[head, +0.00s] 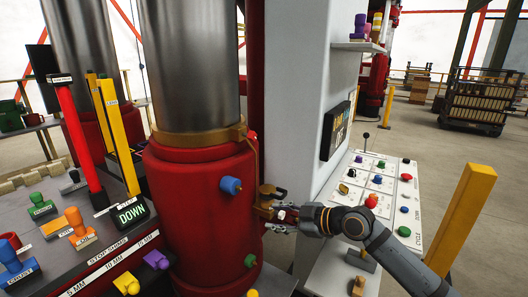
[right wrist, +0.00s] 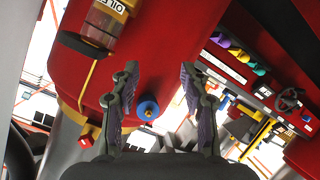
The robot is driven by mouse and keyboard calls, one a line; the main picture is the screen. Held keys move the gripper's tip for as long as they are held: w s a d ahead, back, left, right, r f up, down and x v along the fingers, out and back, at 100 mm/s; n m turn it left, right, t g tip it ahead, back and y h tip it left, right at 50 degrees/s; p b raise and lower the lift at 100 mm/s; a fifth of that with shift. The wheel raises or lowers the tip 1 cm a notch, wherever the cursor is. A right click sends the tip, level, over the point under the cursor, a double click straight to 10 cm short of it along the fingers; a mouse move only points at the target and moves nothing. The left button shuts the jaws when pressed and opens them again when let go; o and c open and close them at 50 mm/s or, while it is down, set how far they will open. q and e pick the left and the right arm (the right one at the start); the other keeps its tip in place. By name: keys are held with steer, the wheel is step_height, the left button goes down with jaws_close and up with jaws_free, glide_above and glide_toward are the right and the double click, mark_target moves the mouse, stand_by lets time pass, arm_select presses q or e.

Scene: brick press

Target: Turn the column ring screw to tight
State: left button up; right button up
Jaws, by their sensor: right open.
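The brass column ring (head: 195,138) circles the foot of the steel column, on top of the red cylinder (head: 190,205). A red knob (head: 252,135) sits at the ring's right side; it also seems to show at the lower left of the right wrist view (right wrist: 85,141). No label marks the ring screw. A blue knob (head: 230,185) sticks out of the red cylinder. In the right wrist view the blue knob (right wrist: 148,110) appears between the open fingers of my right gripper (right wrist: 155,100). My right gripper (head: 282,217) is empty, beside the cylinder's right side. My left gripper is out of view.
A grey post (head: 300,90) and control panel (head: 385,190) stand right. A yellow post (head: 465,220) stands near my right arm. Stamps crowd the left table.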

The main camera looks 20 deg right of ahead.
step_height(320, 180, up, 11)
steer(key=w+d+n+t+y, duration=0.1)
steer(key=w+d+n+t, duration=0.1)
steer(key=n+t+y, duration=0.1)
steer(key=y, duration=0.1)
glide_toward(255, 137)
steer(key=s, duration=0.2)
steer(key=p+x, duration=0.2)
steer(key=x, duration=0.1)
steer(key=p+x, duration=0.5)
steer(key=shift+w+d+r, duration=0.15)
steer(key=shift+w+r, duration=0.1)
steer(key=shift+w, duration=0.4)
steer(key=shift+w+a+f, duration=0.2)
steer(key=shift+w+a, duration=0.3)
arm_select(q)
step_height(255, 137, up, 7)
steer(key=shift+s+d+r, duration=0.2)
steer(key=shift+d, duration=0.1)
arm_select(e)
jaws_close()
